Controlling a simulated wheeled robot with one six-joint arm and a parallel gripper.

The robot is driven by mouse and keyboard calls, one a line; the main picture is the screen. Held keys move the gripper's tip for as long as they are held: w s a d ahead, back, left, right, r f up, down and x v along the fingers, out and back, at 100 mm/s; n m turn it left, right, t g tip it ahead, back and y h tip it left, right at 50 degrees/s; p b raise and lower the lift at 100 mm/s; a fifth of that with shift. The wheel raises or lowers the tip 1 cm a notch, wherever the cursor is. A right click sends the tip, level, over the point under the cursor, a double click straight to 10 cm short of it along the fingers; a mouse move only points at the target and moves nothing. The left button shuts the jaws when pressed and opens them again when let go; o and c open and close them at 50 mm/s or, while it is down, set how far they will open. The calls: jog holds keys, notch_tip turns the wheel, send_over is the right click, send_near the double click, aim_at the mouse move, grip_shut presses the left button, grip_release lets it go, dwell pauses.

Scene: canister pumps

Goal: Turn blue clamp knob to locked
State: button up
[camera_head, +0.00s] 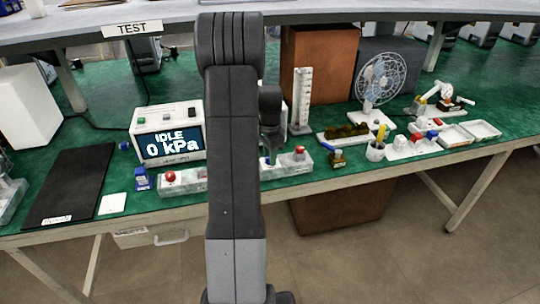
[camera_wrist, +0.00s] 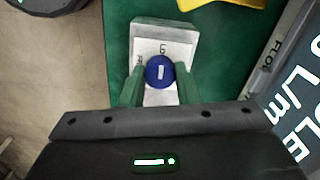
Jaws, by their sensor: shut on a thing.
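The blue clamp knob (camera_wrist: 160,72) is round with a white bar mark. It sits on a pale grey block (camera_wrist: 178,34) in the wrist view. The bar stands roughly upright in the picture, toward a partly readable label starting "LO" above the knob; another cut-off label is at the left. My gripper (camera_wrist: 159,75) has its green fingers on both sides of the knob, shut on it. In the head view my gripper (camera_head: 270,158) is over the front of the green bench, partly behind my arm; the knob cannot be made out there.
In the wrist view a flow display (camera_wrist: 292,105) is close at right, and a yellow thing (camera_wrist: 235,3) is at the top. In the head view a display reading "IDLE 0 kPa" (camera_head: 171,145) stands left of my arm, and a fan (camera_head: 383,80) stands at right.

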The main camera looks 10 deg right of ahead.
dwell(0.3)
jog(key=o, duration=1)
jog(key=shift+c, duration=0.2)
jog(key=shift+r, duration=0.1)
notch_tip(320, 180, up, 14)
jog(key=shift+f, duration=0.25)
notch_tip(320, 180, down, 14)
jog(key=shift+r, duration=0.15)
jog(key=shift+r, duration=0.1)
dwell(0.3)
